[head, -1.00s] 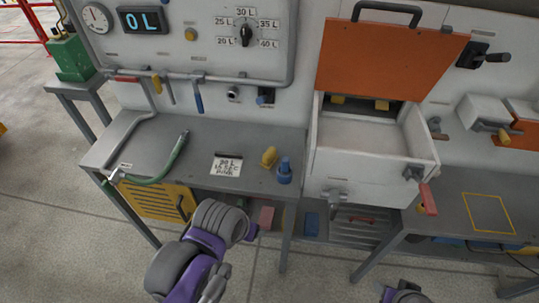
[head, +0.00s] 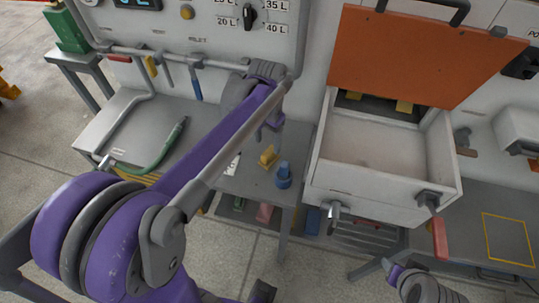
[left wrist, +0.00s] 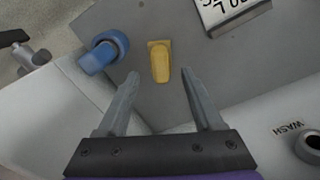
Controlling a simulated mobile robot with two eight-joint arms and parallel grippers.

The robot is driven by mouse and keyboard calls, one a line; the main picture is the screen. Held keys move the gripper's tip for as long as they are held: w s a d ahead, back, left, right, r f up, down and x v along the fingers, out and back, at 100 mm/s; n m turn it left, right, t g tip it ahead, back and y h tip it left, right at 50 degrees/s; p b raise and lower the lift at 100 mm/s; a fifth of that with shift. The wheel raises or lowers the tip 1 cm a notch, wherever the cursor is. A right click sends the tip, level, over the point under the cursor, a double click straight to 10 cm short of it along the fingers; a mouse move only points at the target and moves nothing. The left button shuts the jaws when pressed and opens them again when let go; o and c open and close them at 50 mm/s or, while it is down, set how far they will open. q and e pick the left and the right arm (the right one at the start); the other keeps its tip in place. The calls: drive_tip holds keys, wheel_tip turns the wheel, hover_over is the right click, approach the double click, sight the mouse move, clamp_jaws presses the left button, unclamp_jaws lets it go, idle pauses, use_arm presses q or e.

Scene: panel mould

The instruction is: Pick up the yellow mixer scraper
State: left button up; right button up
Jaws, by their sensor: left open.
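The yellow mixer scraper (head: 268,157) is a small yellow block-like piece on the grey bench top, left of a blue fitting (head: 283,175). In the left wrist view the scraper (left wrist: 160,61) lies just beyond and between my open fingertips (left wrist: 161,74), with clear gaps on both sides. No contact shows. My left gripper (head: 274,121) is above the bench behind the scraper in the head view, partly hidden by my own arm. My right gripper does not show; only part of my right arm is in view at the lower right.
The blue fitting also shows close by in the left wrist view (left wrist: 103,53). A white card (left wrist: 230,12) lies on the bench. A white box (head: 385,150) with a raised orange lid (head: 425,55) stands to the right. A green hose (head: 165,150) lies at the left.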

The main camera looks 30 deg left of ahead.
sight(269, 151)
use_arm(q)
drive_tip(key=f, duration=0.6)
drive_tip(key=shift+w, duration=0.35)
clamp_jaws()
